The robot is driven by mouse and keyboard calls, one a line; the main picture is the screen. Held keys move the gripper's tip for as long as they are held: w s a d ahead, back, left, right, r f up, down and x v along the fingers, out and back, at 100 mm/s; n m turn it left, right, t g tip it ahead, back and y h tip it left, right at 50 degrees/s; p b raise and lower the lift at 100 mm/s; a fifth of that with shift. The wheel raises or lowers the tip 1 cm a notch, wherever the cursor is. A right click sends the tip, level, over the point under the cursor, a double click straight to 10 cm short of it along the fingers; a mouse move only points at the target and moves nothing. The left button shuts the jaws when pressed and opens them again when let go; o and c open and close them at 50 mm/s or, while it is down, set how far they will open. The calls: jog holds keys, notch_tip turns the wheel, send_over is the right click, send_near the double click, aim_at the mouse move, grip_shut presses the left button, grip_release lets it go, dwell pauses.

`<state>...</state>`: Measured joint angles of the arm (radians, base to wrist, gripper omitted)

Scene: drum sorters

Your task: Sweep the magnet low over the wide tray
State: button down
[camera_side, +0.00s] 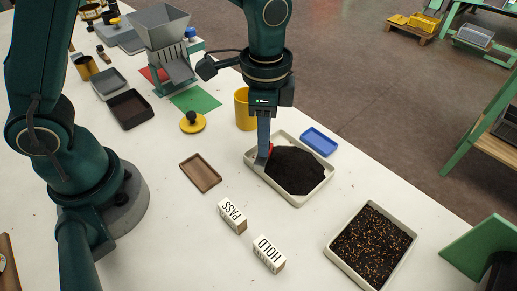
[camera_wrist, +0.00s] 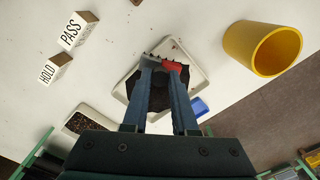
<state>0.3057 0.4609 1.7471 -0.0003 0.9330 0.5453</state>
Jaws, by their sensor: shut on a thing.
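The wide tray (camera_side: 318,193) is pale and holds a heap of black powder (camera_side: 297,168). My gripper (camera_side: 265,152) points down over its left side. It is shut on the magnet, which has a red part and a grey part; the red part (camera_side: 271,148) shows just beside the fingers. In the wrist view the magnet (camera_wrist: 172,66) sits across the fingertips (camera_wrist: 165,70), with small dark spiky bits along its grey edge. The magnet is low over the tray; whether it touches the powder I cannot tell. The fingers hide much of the powder in the wrist view.
A yellow cup (camera_side: 243,108) stands close behind the tray, and a blue dish (camera_side: 320,141) lies to its right. A tray of dark and orange grains (camera_side: 376,286), the PASS block (camera_side: 232,215), the HOLD block (camera_side: 268,254) and a brown dish (camera_side: 200,173) are nearer.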

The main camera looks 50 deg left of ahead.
jog(key=shift+a, duration=0.25)
jog(key=shift+d, duration=0.1)
dwell(0.3)
jog(key=shift+w+d, duration=0.35)
jog(key=shift+d, duration=0.9)
jog(key=shift+w+d, duration=0.4)
jog(key=shift+d, duration=0.85)
jog(key=shift+w+d, duration=0.35)
jog(key=shift+d, duration=0.9)
jog(key=shift+w+a, duration=0.4)
jog(key=shift+a, duration=0.85)
jog(key=shift+w+a, duration=0.4)
jog(key=shift+a, duration=0.9)
jog(key=shift+w+a, duration=0.4)
jog(key=shift+a, duration=0.85)
jog(key=shift+w+d, duration=0.4)
jog(key=shift+d, duration=0.85)
jog(key=shift+w+d, duration=0.35)
jog(key=shift+d, duration=0.95)
jog(key=shift+w+d, duration=0.4)
jog(key=shift+d, duration=0.85)
